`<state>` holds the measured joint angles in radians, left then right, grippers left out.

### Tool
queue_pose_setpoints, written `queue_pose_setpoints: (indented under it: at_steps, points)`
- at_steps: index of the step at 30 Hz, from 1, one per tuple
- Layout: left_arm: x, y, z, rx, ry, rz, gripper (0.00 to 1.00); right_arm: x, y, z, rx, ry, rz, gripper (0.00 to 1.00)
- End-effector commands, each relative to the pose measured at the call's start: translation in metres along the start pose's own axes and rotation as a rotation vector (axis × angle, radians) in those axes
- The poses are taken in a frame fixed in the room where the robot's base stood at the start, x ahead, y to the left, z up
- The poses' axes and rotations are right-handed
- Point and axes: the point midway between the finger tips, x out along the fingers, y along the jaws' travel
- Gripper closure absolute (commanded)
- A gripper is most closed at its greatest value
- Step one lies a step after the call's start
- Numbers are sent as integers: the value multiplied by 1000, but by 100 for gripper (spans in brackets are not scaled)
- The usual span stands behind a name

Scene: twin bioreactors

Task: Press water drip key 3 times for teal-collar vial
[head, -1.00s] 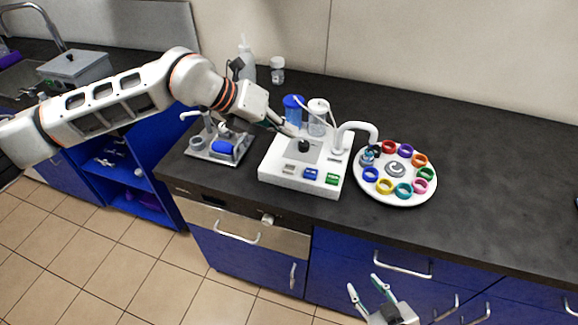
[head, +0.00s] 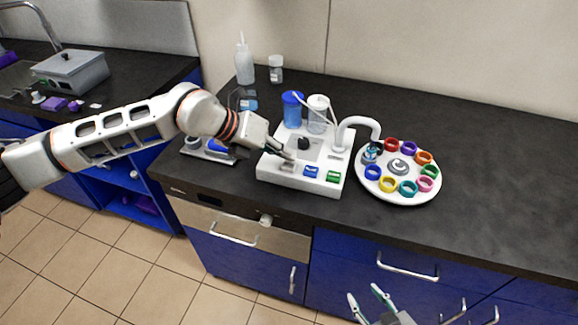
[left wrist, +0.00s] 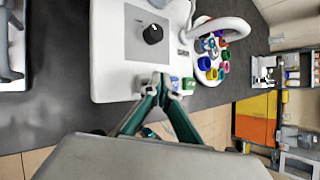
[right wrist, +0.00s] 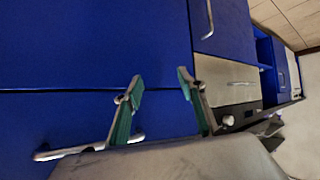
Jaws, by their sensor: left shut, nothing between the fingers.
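The white dosing station (head: 330,185) stands on the black counter with a black knob (head: 303,143). Along its front edge are a grey key (head: 288,169), a blue key (head: 311,171) and a green key (head: 333,176). My left gripper (head: 289,157) is shut and empty, its tips just above or at the grey key; I cannot tell whether they touch. In the left wrist view the closed tips (left wrist: 161,84) hide the grey key. The teal collar (head: 408,187) is at the front of the round white carousel (head: 405,201). My right gripper (right wrist: 158,85) is open and empty, in front of the blue cabinets.
A blue bottle (head: 292,112) and a clear bottle (head: 317,118) stand at the station's back. A white curved spout (head: 358,123) reaches over the carousel, which carries several other coloured collars. A grey apparatus (head: 203,150) is left of the station. The counter's right side is clear.

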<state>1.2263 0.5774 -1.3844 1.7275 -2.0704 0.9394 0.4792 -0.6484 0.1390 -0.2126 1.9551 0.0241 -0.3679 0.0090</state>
Motion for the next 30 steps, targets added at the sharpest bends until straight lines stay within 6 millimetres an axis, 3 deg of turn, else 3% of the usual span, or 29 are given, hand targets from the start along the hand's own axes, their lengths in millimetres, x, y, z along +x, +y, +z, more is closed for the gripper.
queue_pose_setpoints:
  at_steps: [13,30]
  points:
    - [-1,-1,0,0,0,0,100,-1,1,-8,0,13,2,60]
    - [0,-1,0,0,0,0,100,0,1,-3,0,5,1,60]
